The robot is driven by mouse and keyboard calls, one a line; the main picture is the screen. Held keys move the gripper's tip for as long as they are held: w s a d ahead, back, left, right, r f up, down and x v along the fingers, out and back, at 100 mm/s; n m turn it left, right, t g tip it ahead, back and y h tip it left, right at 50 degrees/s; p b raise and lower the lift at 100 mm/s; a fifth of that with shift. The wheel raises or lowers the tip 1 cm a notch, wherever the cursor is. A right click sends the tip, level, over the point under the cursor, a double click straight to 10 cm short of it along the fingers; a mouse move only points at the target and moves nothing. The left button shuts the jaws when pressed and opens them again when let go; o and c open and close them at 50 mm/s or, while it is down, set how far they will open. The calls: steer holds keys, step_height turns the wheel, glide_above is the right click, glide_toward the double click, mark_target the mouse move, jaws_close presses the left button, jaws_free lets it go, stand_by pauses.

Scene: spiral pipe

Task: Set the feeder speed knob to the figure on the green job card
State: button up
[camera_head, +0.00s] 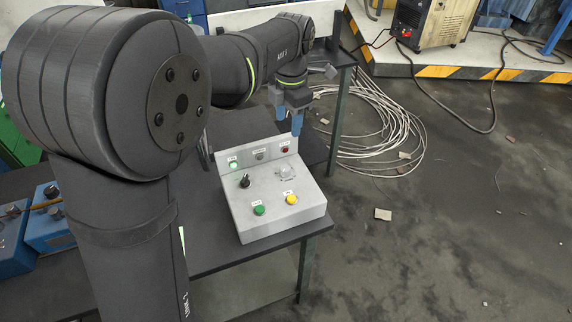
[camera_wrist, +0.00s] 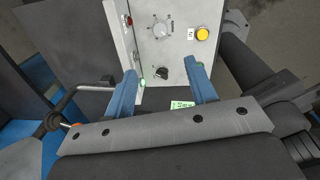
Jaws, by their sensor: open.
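A grey control box (camera_head: 275,215) stands on the dark table. Its top carries a pale round dial (camera_head: 286,172) with marks around it, also in the wrist view (camera_wrist: 162,30), and a black knob (camera_head: 244,181). I cannot read which is the feeder speed knob. In the wrist view a small green card (camera_wrist: 182,104) with dark print lies beside the box; its figure is too small to read. My gripper (camera_head: 289,122) is open and empty, above and behind the box. In the wrist view its blue fingers (camera_wrist: 164,71) frame the black knob (camera_wrist: 162,73), apart from it.
The box also has a green button (camera_head: 259,210), a yellow button (camera_head: 291,198), and a raised back panel with a green lamp (camera_head: 233,165) and a red one (camera_head: 284,149). Blue boxes (camera_head: 45,225) stand at the left. Coiled cable (camera_head: 385,130) lies on the floor.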

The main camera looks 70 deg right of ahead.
mark_target(286, 168)
steer(key=f, duration=1.7)
steer(key=shift+w+d+f, duration=0.2)
steer(key=shift+w+d, duration=0.1)
steer(key=shift+w, duration=0.1)
steer(key=c, duration=1)
